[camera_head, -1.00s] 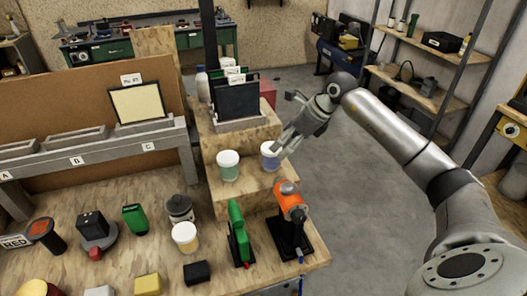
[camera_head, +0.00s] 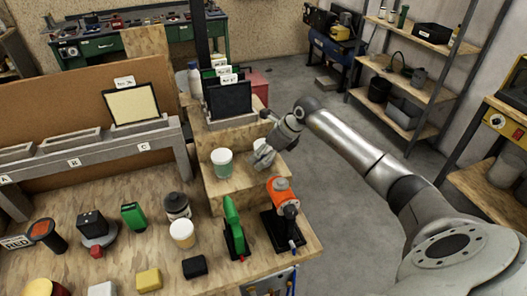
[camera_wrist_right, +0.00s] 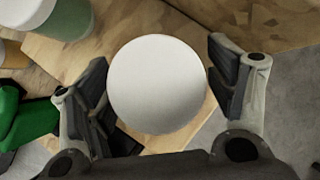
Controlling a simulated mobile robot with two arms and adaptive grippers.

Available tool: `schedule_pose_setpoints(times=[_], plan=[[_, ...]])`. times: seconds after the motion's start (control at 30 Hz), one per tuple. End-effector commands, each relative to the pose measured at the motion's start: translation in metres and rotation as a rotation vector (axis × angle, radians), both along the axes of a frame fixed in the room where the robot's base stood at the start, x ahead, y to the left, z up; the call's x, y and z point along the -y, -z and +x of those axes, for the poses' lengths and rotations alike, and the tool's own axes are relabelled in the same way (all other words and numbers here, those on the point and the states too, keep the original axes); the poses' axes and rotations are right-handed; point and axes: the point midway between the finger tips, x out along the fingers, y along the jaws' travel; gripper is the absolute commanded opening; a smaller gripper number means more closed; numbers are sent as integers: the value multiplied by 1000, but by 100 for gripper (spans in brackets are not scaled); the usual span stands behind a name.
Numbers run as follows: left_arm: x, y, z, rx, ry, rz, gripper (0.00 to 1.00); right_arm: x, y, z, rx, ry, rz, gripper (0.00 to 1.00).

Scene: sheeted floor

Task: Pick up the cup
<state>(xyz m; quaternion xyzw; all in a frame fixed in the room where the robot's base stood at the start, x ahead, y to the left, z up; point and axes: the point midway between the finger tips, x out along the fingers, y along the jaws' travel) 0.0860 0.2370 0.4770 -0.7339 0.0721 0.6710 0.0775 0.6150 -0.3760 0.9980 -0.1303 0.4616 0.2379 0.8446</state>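A cup with a round white lid (camera_wrist_right: 157,85) stands on the wooden step at the right end of the bench. In the head view my right gripper (camera_head: 265,154) is over this cup and hides most of it. In the right wrist view the two fingers stand on either side of the lid, with a slim gap at each side, so the gripper looks open around the cup. A green cup with a white lid (camera_head: 222,164) stands to its left. A yellowish cup with a white lid (camera_head: 182,234) stands lower on the bench. My left gripper is not in view.
An orange tool on a black stand (camera_head: 283,205) and a green tool (camera_head: 233,228) stand just in front of the step. A black panel (camera_head: 229,100) stands behind it. The floor (camera_head: 335,200) to the right is clear.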

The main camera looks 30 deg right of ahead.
Motion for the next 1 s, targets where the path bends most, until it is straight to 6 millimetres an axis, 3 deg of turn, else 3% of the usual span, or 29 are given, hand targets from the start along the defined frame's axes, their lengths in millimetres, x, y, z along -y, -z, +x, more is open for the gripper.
schedule_pose_setpoints(times=[0.03,0.4,0.77,1.0], plan=[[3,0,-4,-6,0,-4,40,0,0,0,0,0,0,71],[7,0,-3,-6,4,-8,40,0,-1,0,1,0,1,26],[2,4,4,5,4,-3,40,0,-5,1,2,0,0,26],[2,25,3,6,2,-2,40,1,-33,-1,7,-1,-3,26]])
